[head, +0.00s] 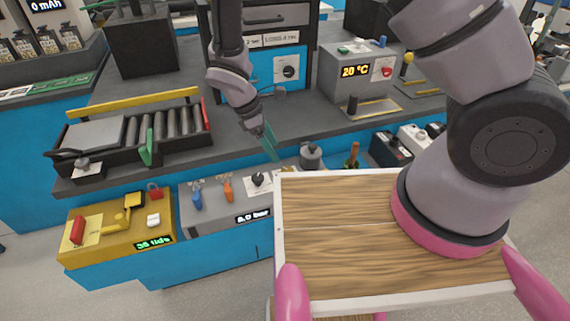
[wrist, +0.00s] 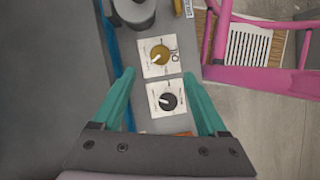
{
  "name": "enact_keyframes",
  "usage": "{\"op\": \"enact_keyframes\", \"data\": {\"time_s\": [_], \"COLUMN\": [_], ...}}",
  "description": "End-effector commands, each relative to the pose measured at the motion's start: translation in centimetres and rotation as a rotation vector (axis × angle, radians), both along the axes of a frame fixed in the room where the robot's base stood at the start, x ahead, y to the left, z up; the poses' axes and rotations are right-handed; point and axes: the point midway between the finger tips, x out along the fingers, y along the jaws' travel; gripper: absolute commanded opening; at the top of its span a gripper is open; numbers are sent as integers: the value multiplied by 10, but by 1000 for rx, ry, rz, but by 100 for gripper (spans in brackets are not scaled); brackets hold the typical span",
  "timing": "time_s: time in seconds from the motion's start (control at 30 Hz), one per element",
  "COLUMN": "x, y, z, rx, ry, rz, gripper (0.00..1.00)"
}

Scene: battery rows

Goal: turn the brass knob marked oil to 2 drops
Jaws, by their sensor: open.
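The brass knob (wrist: 160,55) sits on a square white dial plate in the wrist view. Its pale pointer is turned to the lower left; the plate's lettering is too small to read. A black knob (wrist: 168,101) on a similar plate is just below it, and it also shows in the head view (head: 258,179). My gripper (wrist: 159,75) is open, its teal fingers on either side of the dial plates, with nothing between them that it holds. In the head view my gripper (head: 271,146) hangs over the grey panel; I cannot make out the brass knob there.
A dark grey cylinder (wrist: 133,12) stands beside the brass knob's plate. Blue and orange levers (head: 228,190) stand left of the black knob. My wooden tray (head: 340,255) is close at the right. A yellow control box (head: 100,230) is at the left.

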Motion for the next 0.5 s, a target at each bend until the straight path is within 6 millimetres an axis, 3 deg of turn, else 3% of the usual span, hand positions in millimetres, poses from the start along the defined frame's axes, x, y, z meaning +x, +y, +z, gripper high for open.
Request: {"op": "enact_keyframes", "data": {"time_s": [0.3, 0.5], "x": [0, 1], "y": [-25, -32], "z": [-56, -75], "rx": [-3, -1], "ry": [1, 1], "rz": [-3, -4], "gripper": [76, 76]}}
